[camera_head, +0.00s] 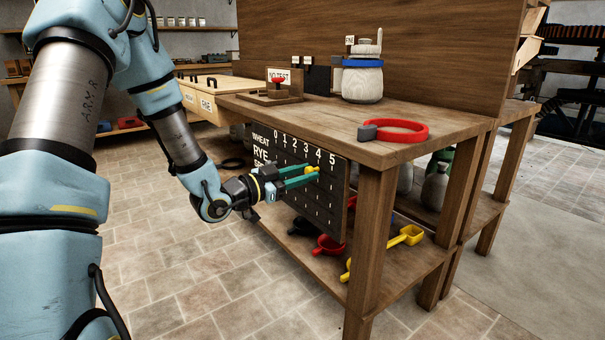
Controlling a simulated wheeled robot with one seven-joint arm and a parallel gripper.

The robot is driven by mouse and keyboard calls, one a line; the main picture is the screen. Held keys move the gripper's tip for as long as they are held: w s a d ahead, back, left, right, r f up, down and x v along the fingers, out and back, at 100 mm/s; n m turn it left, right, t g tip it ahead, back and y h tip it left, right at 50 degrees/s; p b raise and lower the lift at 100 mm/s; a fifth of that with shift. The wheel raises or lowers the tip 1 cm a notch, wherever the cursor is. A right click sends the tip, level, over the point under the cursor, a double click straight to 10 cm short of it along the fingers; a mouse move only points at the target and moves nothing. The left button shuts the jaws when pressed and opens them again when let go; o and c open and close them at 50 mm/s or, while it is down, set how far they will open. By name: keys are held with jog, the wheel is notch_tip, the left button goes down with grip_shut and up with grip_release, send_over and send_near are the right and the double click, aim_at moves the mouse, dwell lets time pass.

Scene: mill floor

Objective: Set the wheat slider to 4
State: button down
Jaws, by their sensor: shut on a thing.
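The dark slider board (335,190) hangs on the near side of the wooden bench, with white labels WHEAT and RYE, a partly hidden third label, and numbers 0 to 5. My gripper (308,171) reaches the board from the left. Its teal fingers are shut on a yellow knob (312,169). The knob appears near the columns under 3 and 4. The fingers hide much of the rows, so I cannot tell the knob's exact mark or its row. No other knob shows clearly.
Yellow (405,237) and red (329,245) scoops lie on the lower shelf. The tiled floor at left is open.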

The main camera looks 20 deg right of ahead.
jog(key=c, duration=0.6)
grip_release()
jog(key=shift+a, duration=0.1)
jog(key=s+a, duration=0.2)
jog(key=a, duration=0.8)
jog(key=shift+a+p, duration=0.25)
jog(key=shift+p, duration=0.1)
